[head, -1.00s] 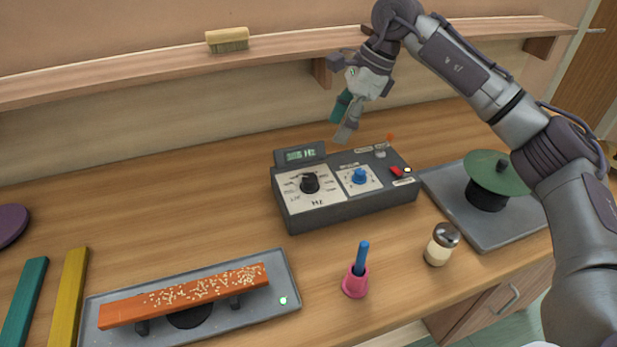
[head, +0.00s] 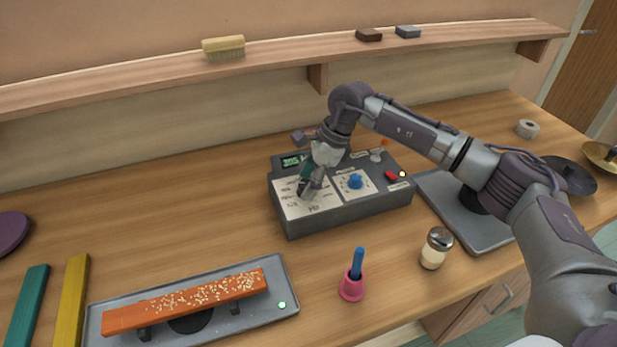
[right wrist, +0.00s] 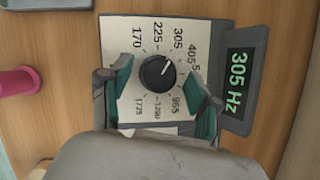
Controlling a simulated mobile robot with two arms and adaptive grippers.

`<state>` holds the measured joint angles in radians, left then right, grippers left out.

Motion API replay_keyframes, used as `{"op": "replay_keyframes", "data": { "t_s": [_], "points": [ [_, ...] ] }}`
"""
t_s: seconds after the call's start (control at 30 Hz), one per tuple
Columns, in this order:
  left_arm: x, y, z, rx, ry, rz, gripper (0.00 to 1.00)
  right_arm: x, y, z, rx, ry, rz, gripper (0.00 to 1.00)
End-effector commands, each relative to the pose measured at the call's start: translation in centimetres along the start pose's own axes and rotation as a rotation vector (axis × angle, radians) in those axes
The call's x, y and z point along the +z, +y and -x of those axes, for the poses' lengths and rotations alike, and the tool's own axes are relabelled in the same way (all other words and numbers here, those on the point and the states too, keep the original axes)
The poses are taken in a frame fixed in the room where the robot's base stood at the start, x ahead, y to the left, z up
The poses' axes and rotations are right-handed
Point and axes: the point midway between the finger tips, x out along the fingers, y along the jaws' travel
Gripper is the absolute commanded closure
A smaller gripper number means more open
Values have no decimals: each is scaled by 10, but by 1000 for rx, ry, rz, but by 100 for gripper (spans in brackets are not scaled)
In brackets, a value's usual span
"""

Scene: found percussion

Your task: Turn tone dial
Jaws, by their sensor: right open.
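The control box (head: 350,212) stands on the bench with a small lit display (head: 291,161). My right gripper (head: 307,190) is over the dial's panel, hiding the dial in the head view. In the wrist view its green-padded fingers (right wrist: 160,88) are open, one on each side of the dial. I cannot tell whether they touch it. My left gripper is not in view.
The box also has a blue knob (head: 355,181) and a red switch (head: 391,176). In front are a pink cup (head: 352,289) with a blue stick, a shaker (head: 436,248) and an orange bar (head: 185,299) on a tray. A grey tray (head: 455,222) is at right.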

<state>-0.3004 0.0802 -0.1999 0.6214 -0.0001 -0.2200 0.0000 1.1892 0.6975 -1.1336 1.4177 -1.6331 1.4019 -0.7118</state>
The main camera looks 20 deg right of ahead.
Motion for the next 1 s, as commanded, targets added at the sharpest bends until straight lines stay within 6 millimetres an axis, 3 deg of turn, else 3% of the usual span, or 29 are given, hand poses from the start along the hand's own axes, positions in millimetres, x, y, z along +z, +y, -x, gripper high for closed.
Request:
{"op": "replay_keyframes", "data": {
  "t_s": [0.27, 0.63, 1.0],
  "points": [
    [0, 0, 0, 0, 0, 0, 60, 0, 0, -2, 1, 0, 0, 38],
    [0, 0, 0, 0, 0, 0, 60, 0, 0, -2, 1, 0, 0, 97],
    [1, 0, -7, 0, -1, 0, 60, 0, 1, -3, -31, -1, -75, 97]
  ]
}}
